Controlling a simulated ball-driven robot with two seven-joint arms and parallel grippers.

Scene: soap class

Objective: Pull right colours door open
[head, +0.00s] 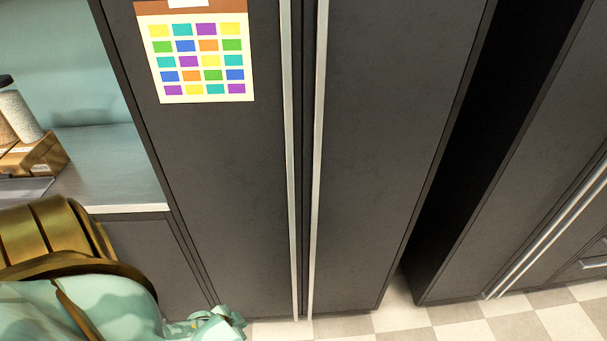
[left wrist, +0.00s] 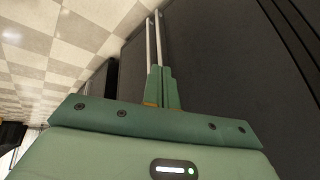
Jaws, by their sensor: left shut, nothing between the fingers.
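A tall dark cabinet has two doors. The left door (head: 200,170) carries a colour chart (head: 201,62) with several rows of coloured squares. The right door (head: 380,130) is plain and looks shut. Two long pale vertical handles run side by side at the middle seam, the left one (head: 290,150) and the right door's handle (head: 317,150). My left gripper (head: 232,322) is low in front of the left door, left of the handles. In the left wrist view its fingers (left wrist: 163,75) are shut and empty, with both handles beyond them. Contact with the handles cannot be told. My right gripper is not in view.
A counter (head: 105,165) with a jar (head: 18,115) and a brown box (head: 38,155) is at the left. A dark gap (head: 500,110) separates the cabinet from another unit (head: 540,190) with a bar handle. Checkered floor (head: 400,318) lies clear in front.

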